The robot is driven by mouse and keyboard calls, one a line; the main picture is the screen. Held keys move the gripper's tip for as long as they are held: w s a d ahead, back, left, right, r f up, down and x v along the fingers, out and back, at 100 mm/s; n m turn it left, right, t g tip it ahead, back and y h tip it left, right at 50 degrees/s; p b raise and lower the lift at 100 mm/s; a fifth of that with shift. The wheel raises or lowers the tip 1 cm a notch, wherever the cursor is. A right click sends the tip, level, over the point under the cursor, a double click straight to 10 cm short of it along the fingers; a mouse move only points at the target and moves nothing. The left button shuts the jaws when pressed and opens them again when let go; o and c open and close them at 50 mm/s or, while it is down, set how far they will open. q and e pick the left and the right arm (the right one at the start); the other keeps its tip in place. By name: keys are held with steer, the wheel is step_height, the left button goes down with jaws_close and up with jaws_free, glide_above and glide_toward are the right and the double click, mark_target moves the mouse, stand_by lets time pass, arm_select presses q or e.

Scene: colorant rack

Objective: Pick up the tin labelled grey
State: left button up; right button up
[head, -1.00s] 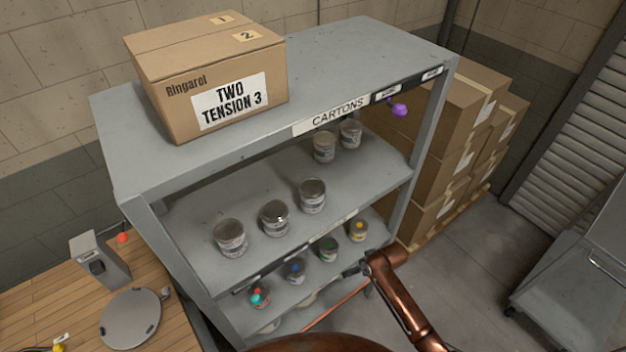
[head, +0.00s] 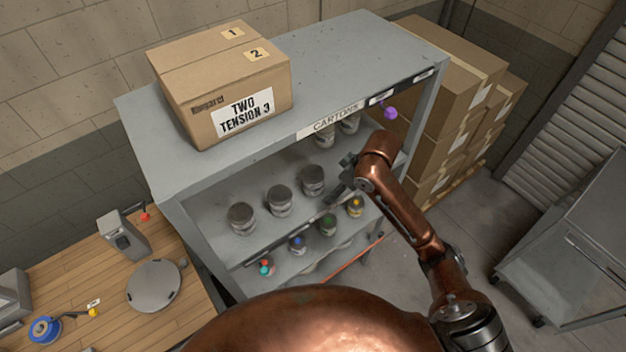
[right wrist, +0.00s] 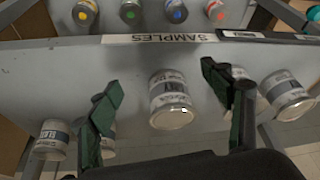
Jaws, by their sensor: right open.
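Three grey-lidded tins stand on the middle shelf in the head view: left (head: 242,218), centre (head: 280,200) and right (head: 312,181). Two more tins, one of them here (head: 350,124), stand farther back, partly hidden by the shelf top. My right gripper (head: 345,182) is at the front of the middle shelf, just right of the right-hand tin. In the right wrist view the open gripper (right wrist: 162,82) has a pale-labelled tin (right wrist: 172,100) framed between its fingers, apparently untouched. Other tins stand left (right wrist: 50,140) and right (right wrist: 286,93). I cannot read which label says grey.
The lower shelf holds tins with coloured spots, including a green one (head: 327,224). The shelf's upper board (head: 350,60) is close above the middle tins and carries a carton (head: 225,85). Stacked boxes (head: 460,130) stand right. Open floor lies in front.

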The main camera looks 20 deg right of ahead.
mark_target(315, 175)
steer(key=w+a, duration=0.2)
steer(key=w, duration=0.1)
steer(key=shift+a, duration=0.1)
steer(key=shift+w+a+r+p, duration=0.1)
steer(key=shift+w+a+p, duration=0.15)
steer(key=shift+w+p, duration=0.15)
steer(key=w+a, duration=0.1)
steer(key=w+a+f+p, duration=0.1)
steer(key=w, duration=0.1)
steer(key=shift+w+a+p, duration=0.25)
steer(key=shift+a+p, duration=0.05)
steer(key=shift+a, duration=0.05)
steer(key=shift+f, duration=0.1)
steer(key=shift+s+d, duration=0.1)
steer(key=shift+c, duration=0.6)
steer(key=shift+f, duration=0.1)
steer(key=c, duration=1.3)
